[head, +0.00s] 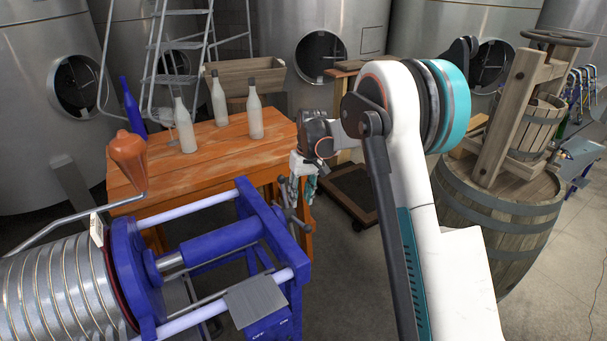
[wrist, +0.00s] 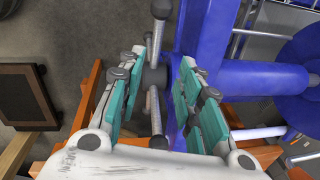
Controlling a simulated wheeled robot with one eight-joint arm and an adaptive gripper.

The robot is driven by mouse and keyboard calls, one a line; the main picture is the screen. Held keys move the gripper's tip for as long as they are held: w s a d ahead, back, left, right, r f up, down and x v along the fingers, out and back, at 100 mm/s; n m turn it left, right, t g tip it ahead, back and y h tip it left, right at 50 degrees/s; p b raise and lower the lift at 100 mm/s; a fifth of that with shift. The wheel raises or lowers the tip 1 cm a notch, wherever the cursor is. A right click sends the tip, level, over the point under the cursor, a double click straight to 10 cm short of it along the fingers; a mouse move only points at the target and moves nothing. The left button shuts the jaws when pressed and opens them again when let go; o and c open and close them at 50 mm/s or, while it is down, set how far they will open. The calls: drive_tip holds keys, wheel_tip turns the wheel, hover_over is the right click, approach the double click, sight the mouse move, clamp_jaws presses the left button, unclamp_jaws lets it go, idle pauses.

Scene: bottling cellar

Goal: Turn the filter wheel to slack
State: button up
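The filter wheel (head: 291,212) is a grey hub with bar spokes ending in round knobs, on the end of the blue filter press frame (head: 262,215). In the wrist view its hub (wrist: 154,78) shows between my fingers, with one spoke pointing up and another down. My gripper (head: 303,184) is at the wheel, partly hidden by my wrist in the head view. In the wrist view my gripper (wrist: 164,62) is open, with teal pads on either side of the hub and spokes. I cannot tell whether the pads touch the wheel.
An orange wooden table (head: 215,145) with several pale bottles stands behind the press. The press's ribbed steel body (head: 60,285) fills the lower left. A barrel (head: 500,215) bearing a wooden press stands to the right. A dark floor mat or dolly (head: 352,190) lies behind my arm.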

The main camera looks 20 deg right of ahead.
wheel_tip(320, 180, up, 7)
drive_tip(key=p, duration=0.1)
drive_tip(key=shift+d, duration=0.45)
drive_tip(key=shift+f, duration=0.1)
